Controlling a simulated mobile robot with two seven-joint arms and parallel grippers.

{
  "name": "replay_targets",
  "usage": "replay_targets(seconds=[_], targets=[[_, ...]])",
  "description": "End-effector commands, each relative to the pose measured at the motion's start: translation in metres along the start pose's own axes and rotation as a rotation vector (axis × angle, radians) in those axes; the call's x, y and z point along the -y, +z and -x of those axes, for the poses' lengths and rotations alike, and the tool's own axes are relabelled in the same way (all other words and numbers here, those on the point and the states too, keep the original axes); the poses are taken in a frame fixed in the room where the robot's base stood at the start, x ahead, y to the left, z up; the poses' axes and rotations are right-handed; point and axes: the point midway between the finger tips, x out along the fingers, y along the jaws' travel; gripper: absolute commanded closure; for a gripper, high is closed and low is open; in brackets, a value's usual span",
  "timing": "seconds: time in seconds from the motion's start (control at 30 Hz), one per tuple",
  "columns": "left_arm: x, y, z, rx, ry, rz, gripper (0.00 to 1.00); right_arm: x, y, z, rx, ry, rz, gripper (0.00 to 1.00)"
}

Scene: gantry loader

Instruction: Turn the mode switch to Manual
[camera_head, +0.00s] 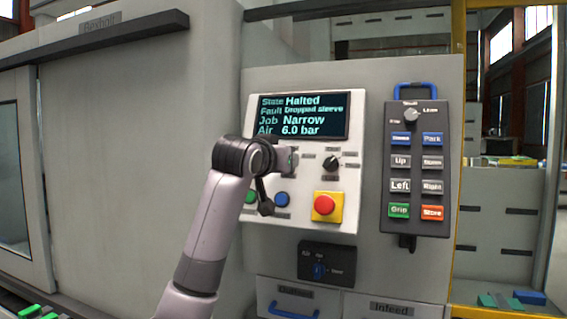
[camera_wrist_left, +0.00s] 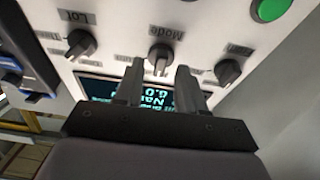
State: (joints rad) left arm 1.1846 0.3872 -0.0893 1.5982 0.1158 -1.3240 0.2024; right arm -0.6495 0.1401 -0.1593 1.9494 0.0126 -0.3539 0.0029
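In the left wrist view, upside down, the Mode switch (camera_wrist_left: 160,60) is a dark knob with a pale pointer mark on the white panel. "Mode" is printed by it; its position labels are too blurred to read. My left gripper (camera_wrist_left: 158,70) is open, with a finger on either side of the knob and the knob between the tips. I cannot tell whether the fingers touch it. In the head view my left gripper (camera_head: 289,160) is at the panel below the display and hides the Mode switch. My right gripper is not in view.
The display (camera_head: 303,116) reads Halted, Dropped sleeve, Narrow, 6.0 bar. The Lot knob (camera_wrist_left: 80,45) and another dark knob (camera_wrist_left: 228,71) flank the Mode switch. Below are a blue button (camera_head: 282,199) and a red emergency stop (camera_head: 325,206). A grey pendant (camera_head: 417,165) hangs at right.

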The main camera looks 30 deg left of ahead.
Motion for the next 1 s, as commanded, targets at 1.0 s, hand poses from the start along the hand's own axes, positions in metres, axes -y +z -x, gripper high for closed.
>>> replay_targets(seconds=[1.0], targets=[[0.0,0.0,0.06,0.0,0.0,0.001,0.61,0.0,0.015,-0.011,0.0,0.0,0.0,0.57]])
